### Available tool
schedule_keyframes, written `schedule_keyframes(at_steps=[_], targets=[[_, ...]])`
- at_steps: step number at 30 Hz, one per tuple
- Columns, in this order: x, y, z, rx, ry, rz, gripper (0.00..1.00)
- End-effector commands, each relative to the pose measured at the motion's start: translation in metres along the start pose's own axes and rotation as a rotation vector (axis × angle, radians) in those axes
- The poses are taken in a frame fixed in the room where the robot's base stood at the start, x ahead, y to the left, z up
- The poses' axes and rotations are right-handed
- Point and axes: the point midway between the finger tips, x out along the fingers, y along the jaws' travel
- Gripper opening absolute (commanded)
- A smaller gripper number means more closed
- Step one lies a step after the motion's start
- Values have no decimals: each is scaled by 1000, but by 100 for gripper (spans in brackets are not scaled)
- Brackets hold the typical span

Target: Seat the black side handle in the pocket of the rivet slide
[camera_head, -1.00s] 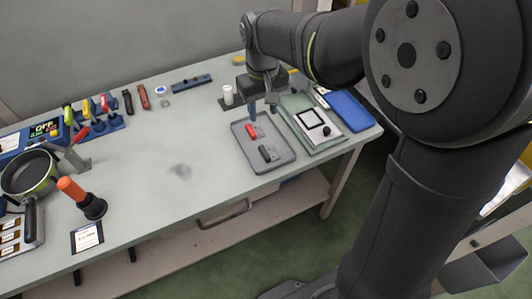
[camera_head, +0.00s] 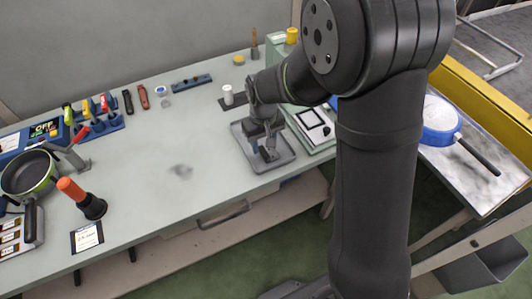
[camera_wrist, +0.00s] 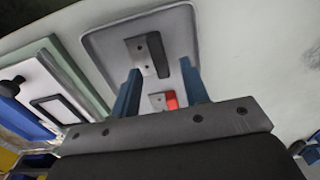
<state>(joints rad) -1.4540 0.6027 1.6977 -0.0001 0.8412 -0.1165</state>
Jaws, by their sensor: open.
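The black side handle (camera_wrist: 158,54) lies on the grey tray (camera_wrist: 97,42), joined to a pale metal plate. A red handle (camera_wrist: 171,100) with a similar plate lies nearby on the tray. My gripper (camera_wrist: 159,68) is open above the tray. Its blue fingers stand apart on either side of the black handle in the wrist view, with nothing visibly held. In the head view my gripper (camera_head: 264,148) is low over the tray (camera_head: 286,160) and mostly hides both handles. I cannot clearly pick out the rivet slide; a grey fixture with a red lever (camera_head: 76,158) stands beside the pan (camera_head: 29,174).
An orange-handled tool (camera_head: 82,198) stands upright on the left of the bench. A white cylinder (camera_head: 228,95) stands behind the tray. The middle of the bench (camera_head: 185,130) is clear.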

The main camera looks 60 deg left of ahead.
Motion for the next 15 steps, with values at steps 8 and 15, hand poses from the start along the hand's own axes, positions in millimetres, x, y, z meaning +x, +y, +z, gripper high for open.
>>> schedule_keyframes(at_steps=[8, 15], targets=[[28, 0, -1, 0, 0, -1, 41], [28, 0, -1, 0, 1, -1, 34]])
